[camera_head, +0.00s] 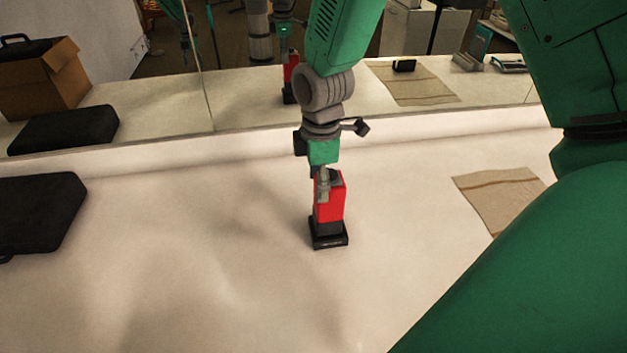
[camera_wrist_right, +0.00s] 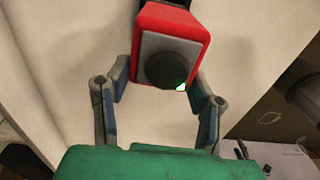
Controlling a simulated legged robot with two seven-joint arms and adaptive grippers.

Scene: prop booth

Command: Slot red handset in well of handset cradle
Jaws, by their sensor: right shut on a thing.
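The red handset (camera_head: 334,205) stands upright near the middle of the white table, its lower end at the black handset cradle (camera_head: 329,241). I cannot tell how deep it sits in the well. My right gripper (camera_head: 322,186) reaches down from above and is shut on the handset's upper part. In the right wrist view, the red handset (camera_wrist_right: 199,32) shows a grey face with a round black knob, close to the fingers of the right gripper (camera_wrist_right: 163,84). The cradle is mostly hidden there. My left gripper is not in view.
A black case (camera_head: 38,212) lies at the left edge. A beige cloth (camera_head: 500,195) lies at the right. A mirror (camera_head: 240,95) along the back reflects the table, a cardboard box and my arm. The table around the cradle is clear.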

